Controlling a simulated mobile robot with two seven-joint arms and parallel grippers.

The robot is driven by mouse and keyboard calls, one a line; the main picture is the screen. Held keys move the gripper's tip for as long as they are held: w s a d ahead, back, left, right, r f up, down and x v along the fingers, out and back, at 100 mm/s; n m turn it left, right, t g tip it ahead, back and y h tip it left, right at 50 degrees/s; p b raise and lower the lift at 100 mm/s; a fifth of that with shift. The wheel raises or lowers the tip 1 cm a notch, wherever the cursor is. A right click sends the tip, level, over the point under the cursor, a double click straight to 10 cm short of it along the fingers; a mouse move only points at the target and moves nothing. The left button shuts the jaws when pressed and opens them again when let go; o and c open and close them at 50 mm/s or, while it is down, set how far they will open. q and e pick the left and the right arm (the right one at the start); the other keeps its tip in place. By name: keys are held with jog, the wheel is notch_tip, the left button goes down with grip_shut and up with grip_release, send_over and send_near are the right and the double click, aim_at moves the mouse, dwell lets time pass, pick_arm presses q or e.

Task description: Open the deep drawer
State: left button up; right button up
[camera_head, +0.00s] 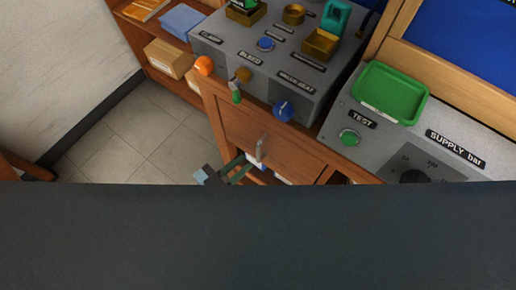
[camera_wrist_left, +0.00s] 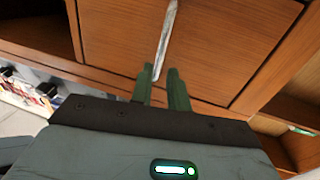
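The wooden drawer front (camera_head: 236,124) is below the grey test bench in the head view and looks closed, flush in its frame. It fills the upper part of the left wrist view (camera_wrist_left: 225,45). Its pale metal bar handle (camera_head: 262,147) also shows in the left wrist view (camera_wrist_left: 166,40). My left gripper (camera_head: 242,168) is just at the drawer front by the handle. In the left wrist view its two green fingers (camera_wrist_left: 160,88) are apart, with the handle's near end appearing between their tips; contact cannot be told. My right gripper is not in view.
The grey bench panel (camera_head: 250,58) carries a blue knob (camera_head: 283,110) and several fittings above the drawer. A green tray (camera_head: 390,92) sits on the supply panel at right. Shelves with boxes (camera_head: 168,58) stand at left. Tiled floor (camera_head: 130,140) is clear. A dark shape covers the lower head view.

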aim_at(257, 153)
pick_arm(q)
jog(key=x, duration=0.6)
jog(key=shift+w+d, duration=0.2)
jog(key=shift+d, duration=0.05)
grip_shut()
